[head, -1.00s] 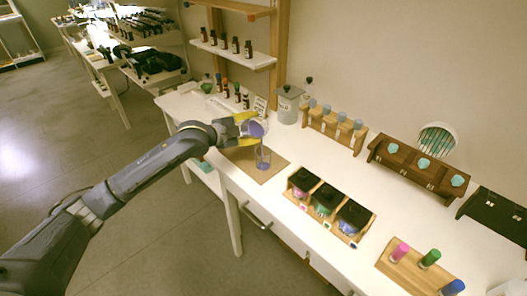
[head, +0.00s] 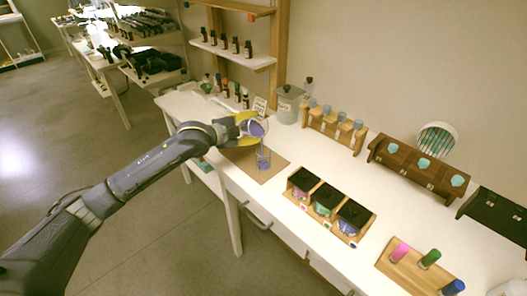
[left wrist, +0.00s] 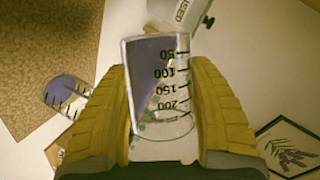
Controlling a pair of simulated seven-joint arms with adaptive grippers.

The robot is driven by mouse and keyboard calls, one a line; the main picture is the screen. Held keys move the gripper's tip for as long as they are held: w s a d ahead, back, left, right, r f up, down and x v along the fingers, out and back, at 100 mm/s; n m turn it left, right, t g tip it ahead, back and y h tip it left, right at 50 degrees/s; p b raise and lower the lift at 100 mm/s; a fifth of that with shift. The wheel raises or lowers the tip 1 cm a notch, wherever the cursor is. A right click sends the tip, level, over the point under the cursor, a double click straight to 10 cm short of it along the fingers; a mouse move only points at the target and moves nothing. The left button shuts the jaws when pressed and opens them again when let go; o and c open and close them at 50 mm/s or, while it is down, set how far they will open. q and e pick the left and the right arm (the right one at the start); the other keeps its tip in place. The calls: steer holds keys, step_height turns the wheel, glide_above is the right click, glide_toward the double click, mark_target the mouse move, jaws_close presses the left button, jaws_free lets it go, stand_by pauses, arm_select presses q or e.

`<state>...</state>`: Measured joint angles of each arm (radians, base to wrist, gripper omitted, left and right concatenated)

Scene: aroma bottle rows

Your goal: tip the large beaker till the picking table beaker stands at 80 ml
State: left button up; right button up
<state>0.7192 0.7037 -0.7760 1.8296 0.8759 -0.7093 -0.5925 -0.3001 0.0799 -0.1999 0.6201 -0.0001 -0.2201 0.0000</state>
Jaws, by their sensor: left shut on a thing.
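My left gripper (head: 243,130) is shut on the large beaker (head: 257,128), a clear glass with purple liquid. The beaker is tilted, its mouth over the picking table beaker (head: 264,159), which stands upright on a brown mat (head: 240,157) with purple liquid low in it. In the left wrist view the large beaker (left wrist: 160,88) sits between the two yellow fingers, its marks upside down, the liquid along its left side. The picking table beaker (left wrist: 68,95) shows at the left with purple in it; its exact level cannot be read. My right gripper is not in view.
A grey lidded jar (head: 288,106) stands behind the mat. Small bottles (head: 237,92) stand behind the gripper. A wooden rack (head: 334,130) and a tray of dark-topped boxes (head: 329,205) lie to the right. The white tabletop between them is clear.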

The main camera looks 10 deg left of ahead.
mark_target(254, 133)
arm_select(q)
steer(key=shift+r+m+t, duration=0.5)
steer(key=shift+r+m, duration=0.05)
steer(key=shift+m, duration=0.15)
stand_by(4.1)
steer(key=shift+f+n+g, duration=0.7)
steer(key=shift+n, duration=0.3)
steer(key=shift+w+a+f+n+g+h, duration=0.35)
steer(key=shift+f+n, duration=0.25)
steer(key=shift+n, duration=0.2)
steer(key=shift+w+a+f+n+g+h, duration=0.15)
steer(key=shift+w+f+n+g+h, duration=0.1)
steer(key=shift+f+n+g, duration=0.25)
steer(key=shift+w+a+f+n+g+h, duration=0.15)
steer(key=shift+f+n+g+h, duration=0.1)
steer(key=shift+f+n, duration=0.3)
